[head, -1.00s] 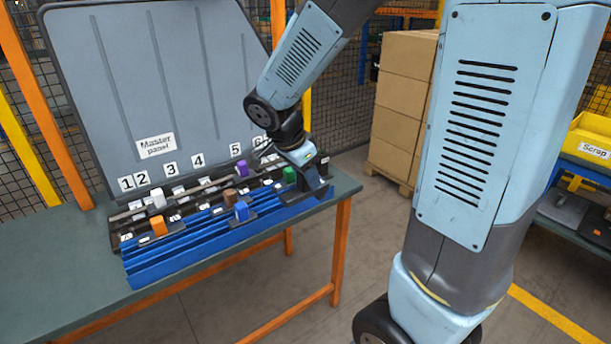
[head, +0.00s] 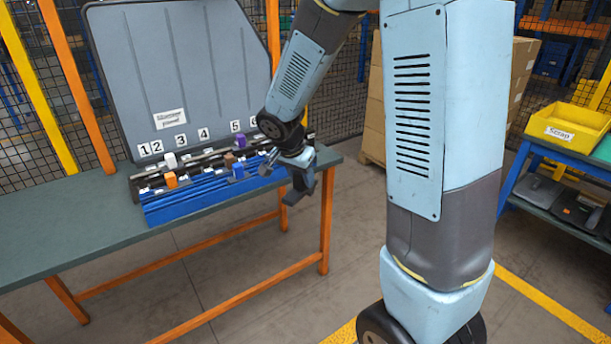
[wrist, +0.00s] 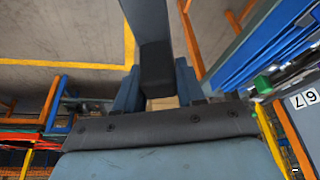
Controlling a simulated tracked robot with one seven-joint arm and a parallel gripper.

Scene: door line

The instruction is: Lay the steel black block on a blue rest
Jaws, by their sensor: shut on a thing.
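My gripper (head: 299,183) is shut on a dark block, which I take for the steel black block (wrist: 157,62). In the wrist view the block shows a black near end between the blue fingers and a long grey part beyond. In the head view my gripper hangs in the air just off the right front end of the table, clear of the rack. The blue ridged rest (head: 200,204) runs along the table's front edge, left of my gripper; its long grooves look empty. It also shows at the right in the wrist view (wrist: 245,55).
Behind the blue rest stands a rail with several coloured blocks, among them white (head: 170,160), orange (head: 171,180) and purple (head: 239,140). The grey master panel (head: 180,75) rises behind. A yellow scrap bin (head: 567,128) is at the right. The table's left part is bare.

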